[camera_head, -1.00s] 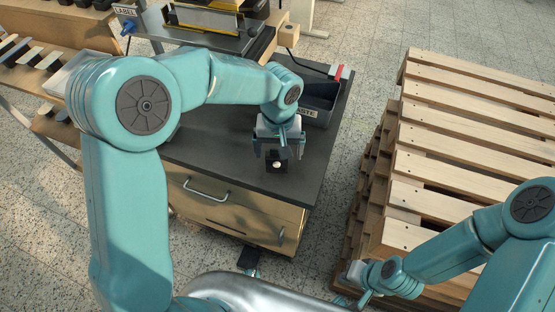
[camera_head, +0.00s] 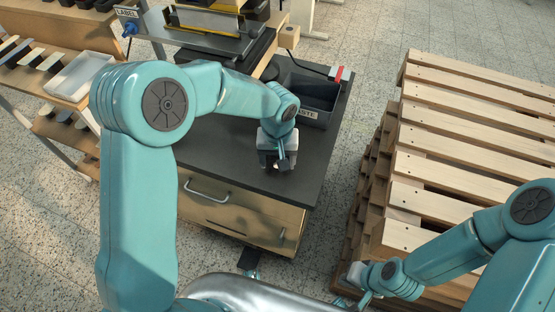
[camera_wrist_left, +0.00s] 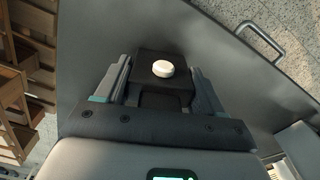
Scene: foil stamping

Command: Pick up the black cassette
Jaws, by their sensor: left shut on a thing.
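The black cassette (camera_wrist_left: 150,66) is a dark block with a round white knob on top. In the left wrist view it sits between the two fingers of my left gripper (camera_wrist_left: 158,84), which is shut on it. In the head view my left gripper (camera_head: 276,163) is low over the dark tabletop near its front edge, and it hides most of the cassette. I cannot tell whether the cassette still touches the table. My right gripper (camera_head: 352,286) is at the bottom, beside the pallets, far from the cassette; its jaws are too small to read.
The dark-topped cabinet (camera_head: 228,150) carries a grey waste bin (camera_head: 318,88) behind my left gripper. A stamping press (camera_head: 210,25) stands at the back. A shelf with a pale tray (camera_head: 80,78) is at left, and stacked wooden pallets (camera_head: 470,130) are at right.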

